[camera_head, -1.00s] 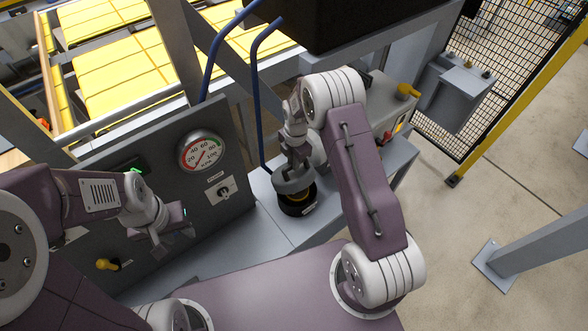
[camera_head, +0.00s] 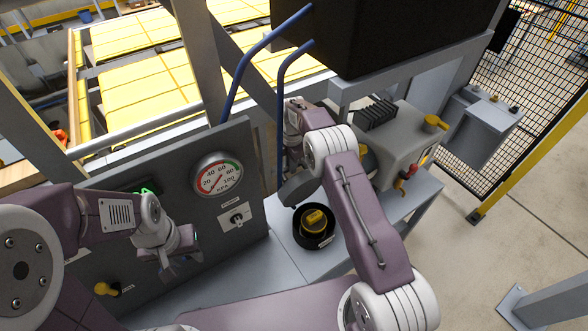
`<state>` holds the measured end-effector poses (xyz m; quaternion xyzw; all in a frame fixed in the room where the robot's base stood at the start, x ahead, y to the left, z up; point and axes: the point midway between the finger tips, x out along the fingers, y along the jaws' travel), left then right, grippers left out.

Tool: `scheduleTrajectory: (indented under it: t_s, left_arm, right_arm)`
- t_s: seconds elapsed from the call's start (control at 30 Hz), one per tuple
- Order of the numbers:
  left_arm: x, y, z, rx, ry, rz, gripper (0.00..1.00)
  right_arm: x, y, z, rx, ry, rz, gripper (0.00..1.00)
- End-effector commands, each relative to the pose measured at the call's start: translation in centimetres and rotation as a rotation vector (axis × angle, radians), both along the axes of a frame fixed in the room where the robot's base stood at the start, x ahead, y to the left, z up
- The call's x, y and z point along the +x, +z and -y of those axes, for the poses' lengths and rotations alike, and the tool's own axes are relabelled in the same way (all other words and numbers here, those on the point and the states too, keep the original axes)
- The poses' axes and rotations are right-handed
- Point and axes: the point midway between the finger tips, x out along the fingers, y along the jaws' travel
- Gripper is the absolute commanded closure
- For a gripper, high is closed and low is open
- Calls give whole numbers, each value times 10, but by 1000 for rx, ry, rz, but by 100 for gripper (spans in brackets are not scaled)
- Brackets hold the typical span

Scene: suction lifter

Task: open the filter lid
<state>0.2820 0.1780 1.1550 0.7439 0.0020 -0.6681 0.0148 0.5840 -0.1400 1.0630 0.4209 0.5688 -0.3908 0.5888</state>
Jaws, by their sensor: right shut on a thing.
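The filter housing (camera_head: 329,240) is a round black bowl on the grey bench, with its top open and a yellow filter element (camera_head: 314,221) showing inside. The dark grey lid (camera_head: 297,190) is off the bowl, held tilted above and slightly left of it. My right gripper (camera_head: 306,175) is shut on the lid; its fingers are mostly hidden by my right arm. My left gripper (camera_head: 180,262) is open and empty in front of the dark panel at the left, well away from the filter.
The dark panel (camera_head: 130,215) carries a round pressure gauge (camera_head: 218,175), a switch (camera_head: 236,217) and a yellow lever (camera_head: 108,288). Blue hoses (camera_head: 280,125) run down behind the lid. A grey pump unit (camera_head: 400,145) stands right of my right arm. Bare bench surrounds the bowl's left side.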

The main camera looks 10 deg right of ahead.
Motion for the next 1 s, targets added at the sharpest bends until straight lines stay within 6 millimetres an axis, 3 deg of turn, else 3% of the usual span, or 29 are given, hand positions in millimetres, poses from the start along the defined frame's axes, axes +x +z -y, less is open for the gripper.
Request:
scheduleTrajectory:
  t_s: [0.2,0.7,0.73,0.8,1.0]
  left_arm:
    - [0,-4,0,0,0,0,64]
    - [0,-5,0,0,0,0,64]
    - [0,-5,0,0,0,0,64]
    - [0,-5,0,0,0,0,64]
    - [0,-5,0,0,0,0,64]
  right_arm:
    - [13,-3,-5,5,1,24,100]
    - [16,-2,-8,8,1,26,100]
    - [16,-2,-8,8,1,26,76]
    - [15,-2,-7,8,1,24,62]
    - [15,-3,-6,6,1,22,62]
